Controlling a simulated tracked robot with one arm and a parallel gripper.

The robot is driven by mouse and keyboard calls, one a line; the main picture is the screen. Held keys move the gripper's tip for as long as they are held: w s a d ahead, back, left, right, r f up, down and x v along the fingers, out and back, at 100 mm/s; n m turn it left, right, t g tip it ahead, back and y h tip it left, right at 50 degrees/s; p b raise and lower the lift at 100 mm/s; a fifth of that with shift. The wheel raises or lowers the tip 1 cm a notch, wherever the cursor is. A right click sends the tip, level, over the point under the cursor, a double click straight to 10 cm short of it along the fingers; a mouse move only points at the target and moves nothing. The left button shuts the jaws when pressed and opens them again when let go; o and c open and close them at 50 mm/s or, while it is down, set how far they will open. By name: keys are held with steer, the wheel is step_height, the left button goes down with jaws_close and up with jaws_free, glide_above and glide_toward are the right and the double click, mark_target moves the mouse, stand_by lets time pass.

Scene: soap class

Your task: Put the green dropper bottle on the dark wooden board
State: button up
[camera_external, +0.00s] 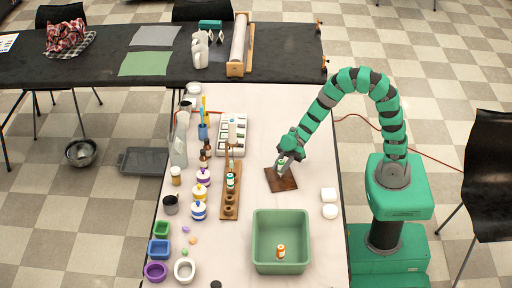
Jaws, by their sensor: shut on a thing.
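The dark wooden board (286,184) lies on the pale table, right of the centre. My gripper (281,165) points down over the board's upper part. It is shut on a small bottle with a green part showing, which looks like the green dropper bottle (281,161). The fingers hide much of it, and I cannot tell whether its base touches the board.
A green bin (259,226) with an orange bottle (281,251) stands in front. Jars and bottles crowd the left side.

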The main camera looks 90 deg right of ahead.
steer(key=o, duration=1)
steer(key=shift+r, duration=0.1)
steer(key=shift+s+d+r, duration=0.1)
steer(key=shift+d, duration=0.2)
steer(key=p+v, duration=0.4)
steer(key=v, duration=0.7)
steer(key=shift+s+d+p, duration=0.15)
steer(key=shift+p, duration=0.2)
